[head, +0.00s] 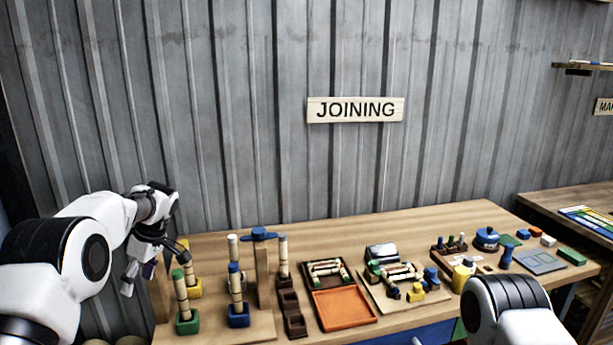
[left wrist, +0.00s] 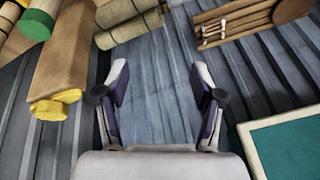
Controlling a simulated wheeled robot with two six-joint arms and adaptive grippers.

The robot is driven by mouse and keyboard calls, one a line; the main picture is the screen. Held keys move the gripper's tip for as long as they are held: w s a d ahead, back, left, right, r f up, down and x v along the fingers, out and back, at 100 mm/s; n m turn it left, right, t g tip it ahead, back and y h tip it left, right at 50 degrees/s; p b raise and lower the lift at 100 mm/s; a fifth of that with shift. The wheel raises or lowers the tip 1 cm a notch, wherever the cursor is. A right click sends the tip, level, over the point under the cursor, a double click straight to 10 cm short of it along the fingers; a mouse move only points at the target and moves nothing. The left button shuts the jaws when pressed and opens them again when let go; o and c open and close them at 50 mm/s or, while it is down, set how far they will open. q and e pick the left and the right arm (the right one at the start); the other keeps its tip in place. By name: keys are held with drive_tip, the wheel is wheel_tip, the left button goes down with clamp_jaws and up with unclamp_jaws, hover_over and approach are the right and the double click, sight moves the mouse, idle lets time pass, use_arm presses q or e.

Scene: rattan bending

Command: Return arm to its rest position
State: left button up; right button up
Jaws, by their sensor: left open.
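My left arm comes in from the left in the head view. Its gripper (head: 142,272) hangs at the left end of the workbench (head: 245,322), beside the rattan posts. In the left wrist view the left gripper (left wrist: 160,82) is open, with nothing between its two fingers. Part of my right arm (head: 505,305) shows at the lower right of the head view. Its gripper is out of sight.
Rattan posts in a green block (head: 187,322) and a blue block (head: 238,316) stand close to the left gripper. An orange tray (head: 343,310) lies mid-bench. Rolled bundles (left wrist: 130,20) and a green-topped panel (left wrist: 290,145) show in the left wrist view.

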use_arm(q)
drive_tip(key=s+d+f+m+g+h+b, duration=0.1)
drive_tip(key=s+d+f+m+b, duration=0.15)
drive_tip(key=s+f, duration=0.7)
drive_tip(key=s+d+f+m+g+h+b, duration=0.1)
drive_tip(key=s+d+f+g, duration=0.15)
drive_tip(key=s+f, duration=0.7)
drive_tip(key=s+d+f+m+g+h+b, duration=0.1)
drive_tip(key=s+d+f+b, duration=0.3)
drive_tip(key=f, duration=1.1)
drive_tip(key=s+d+f+m+h, duration=0.1)
drive_tip(key=s+f, duration=0.2)
drive_tip(key=s, duration=0.4)
drive_tip(key=s+d+f+m, duration=0.2)
drive_tip(key=s+f, duration=0.1)
drive_tip(key=s, duration=0.4)
drive_tip(key=s+d+r+m+t, duration=0.25)
drive_tip(key=s+m, duration=0.25)
drive_tip(key=s, duration=0.6)
drive_tip(key=w+m+t, duration=0.2)
drive_tip(key=w+a+m+t, duration=0.1)
drive_tip(key=w, duration=0.1)
drive_tip(key=shift+f, duration=0.25)
drive_tip(key=shift+s, duration=0.1)
